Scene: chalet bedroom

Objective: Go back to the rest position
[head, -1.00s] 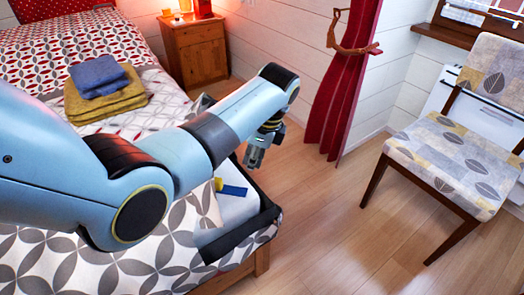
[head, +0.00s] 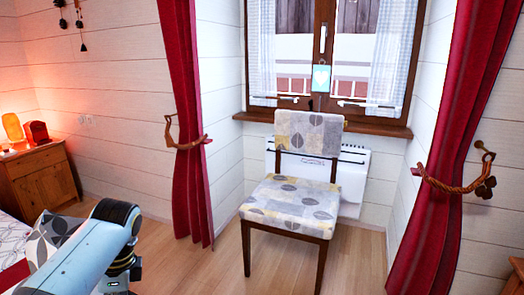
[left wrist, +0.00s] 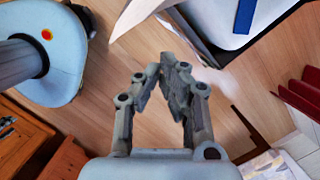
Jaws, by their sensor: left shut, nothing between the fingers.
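My left gripper (left wrist: 168,68) shows in the left wrist view with its fingertips together and nothing between them. It hangs above the wooden floor, apart from the things around it. In the head view only part of my left arm shows at the lower left, and its fingertips are cut off by the bottom edge. My right gripper is in neither view.
A patterned chair (head: 287,205) stands before the window, between red curtains (head: 190,115). A wooden nightstand (head: 40,185) stands left, near the bed's edge. A white-lined case (left wrist: 215,25) holding a blue item (left wrist: 244,15) is near the gripper. Floor is clear around the chair.

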